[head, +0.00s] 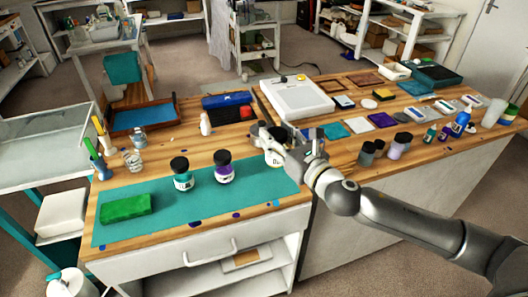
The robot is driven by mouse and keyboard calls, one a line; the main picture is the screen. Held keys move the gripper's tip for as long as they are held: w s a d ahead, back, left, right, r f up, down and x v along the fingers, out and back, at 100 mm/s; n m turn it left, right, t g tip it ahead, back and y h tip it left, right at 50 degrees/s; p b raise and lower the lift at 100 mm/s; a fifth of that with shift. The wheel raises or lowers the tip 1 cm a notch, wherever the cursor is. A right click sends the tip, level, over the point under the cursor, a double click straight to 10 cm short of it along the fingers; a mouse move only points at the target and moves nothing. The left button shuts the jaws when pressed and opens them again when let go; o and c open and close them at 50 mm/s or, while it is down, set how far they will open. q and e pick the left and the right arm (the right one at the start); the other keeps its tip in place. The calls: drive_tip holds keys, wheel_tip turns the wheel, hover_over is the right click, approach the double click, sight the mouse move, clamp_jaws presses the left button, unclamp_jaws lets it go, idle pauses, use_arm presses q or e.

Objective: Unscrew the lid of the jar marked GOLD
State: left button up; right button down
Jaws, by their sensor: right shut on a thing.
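A jar with a pale label (274,160) stands at the right end of the teal mat (140,222). Only its lower part shows, and the lettering is too small and covered to read in full. It is likely the GOLD jar. My right gripper (270,140) is over its top and shut on its lid, which the gripper hides. A teal jar (182,182) and a purple jar (223,174), both with black lids on, stand upright to its left on the mat. My left gripper is out of view.
A green block (126,208) lies on the mat at left. A white tray-like device (295,98) lies behind my gripper. Several dark-lidded jars (366,155) stand to the right, beyond my arm. The mat's front middle is mostly clear.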

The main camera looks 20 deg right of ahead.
drive_tip(key=w+f, duration=0.3)
drive_tip(key=w+f+b, duration=0.1)
drive_tip(key=w+f, duration=0.2)
drive_tip(key=f, duration=0.1)
drive_tip(key=w+f+b, duration=0.1)
drive_tip(key=w+f, duration=0.2)
drive_tip(key=f, duration=0.1)
drive_tip(key=shift+w+a+f, duration=0.1)
drive_tip(key=shift+w+a, duration=0.1)
drive_tip(key=shift+w, duration=0.15)
drive_tip(key=c, duration=0.8)
unclamp_jaws()
drive_tip(key=shift+f, duration=0.1)
drive_tip(key=shift+o, duration=0.2)
